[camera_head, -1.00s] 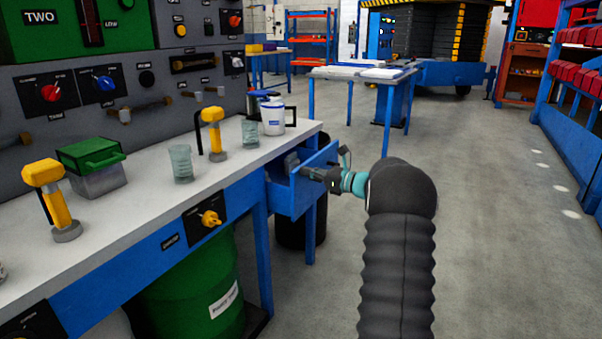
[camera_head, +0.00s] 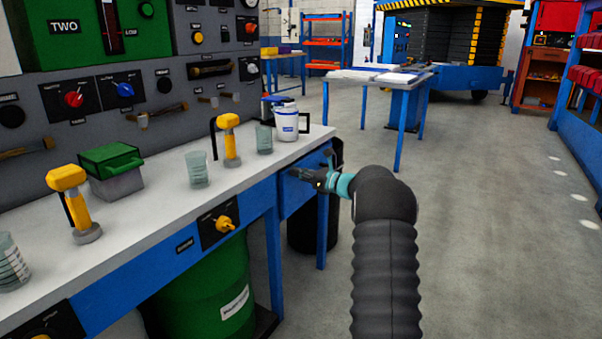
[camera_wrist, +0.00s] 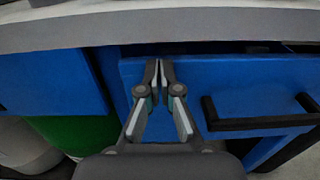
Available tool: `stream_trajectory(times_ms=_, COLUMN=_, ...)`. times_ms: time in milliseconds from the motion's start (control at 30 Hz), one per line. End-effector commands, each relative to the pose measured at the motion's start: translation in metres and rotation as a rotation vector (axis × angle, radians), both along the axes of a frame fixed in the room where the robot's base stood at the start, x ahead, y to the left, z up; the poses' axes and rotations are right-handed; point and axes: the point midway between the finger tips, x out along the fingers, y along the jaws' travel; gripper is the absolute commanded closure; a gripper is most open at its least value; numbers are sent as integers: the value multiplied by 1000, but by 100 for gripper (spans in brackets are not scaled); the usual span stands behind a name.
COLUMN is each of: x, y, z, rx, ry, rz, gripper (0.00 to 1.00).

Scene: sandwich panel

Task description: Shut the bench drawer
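The blue bench drawer (camera_head: 293,196) is under the right end of the white-topped bench (camera_head: 160,212). In the wrist view its blue front (camera_wrist: 230,82) fills the middle, with a black bar handle (camera_wrist: 262,123) to the right. A narrow dark gap shows between the front's upper edge and the worktop, so the drawer stands slightly out. My gripper (camera_head: 310,177) is at the drawer front. In the wrist view my gripper (camera_wrist: 159,66) has its fingertips together, empty, against or very near the front's upper edge, left of the handle. Exact contact is hard to tell.
On the bench stand a white jar (camera_head: 287,124), glass beakers (camera_head: 198,170), yellow-handled tools (camera_head: 229,140) and a green-lidded box (camera_head: 113,172). A green drum (camera_head: 205,290) is below. A second table (camera_head: 375,77) stands behind. The floor at right (camera_head: 480,220) is clear.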

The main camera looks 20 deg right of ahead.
Motion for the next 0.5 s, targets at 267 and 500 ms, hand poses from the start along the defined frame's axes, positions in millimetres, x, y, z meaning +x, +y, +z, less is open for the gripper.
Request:
stream_trajectory(times_ms=267, x=-1, y=5, z=4, rx=0, ry=-6, rz=10, gripper=100)
stream_trajectory(times_ms=500, x=-27, y=-18, z=2, rx=1, ry=-4, rz=11, gripper=100)
